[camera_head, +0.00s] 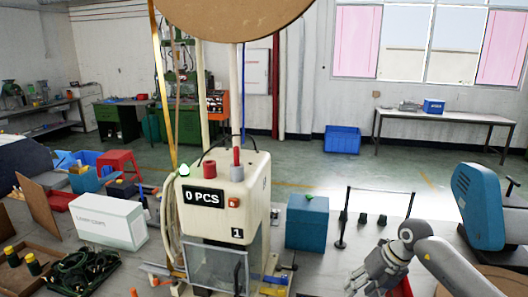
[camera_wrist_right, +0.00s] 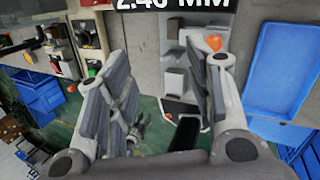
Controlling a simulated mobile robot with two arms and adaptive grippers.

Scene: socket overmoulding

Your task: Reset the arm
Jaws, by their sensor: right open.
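My right arm comes in from the lower right of the head view. Its gripper (camera_head: 374,277) points down to the left, over the right part of the grey table. In the right wrist view the two fingers of the right gripper (camera_wrist_right: 156,75) stand wide apart. No object is held between them. My left arm and left gripper do not show in the head view.
A cream machine (camera_head: 228,190) reading "0 PCS" stands mid-table. Beside it are a blue box (camera_head: 312,224) and black posts (camera_head: 345,232). A blue-grey machine (camera_head: 478,205) stands right. A white box (camera_head: 108,222) and cable tray (camera_head: 40,285) lie left. The wrist view shows a blue tray (camera_wrist_right: 284,65).

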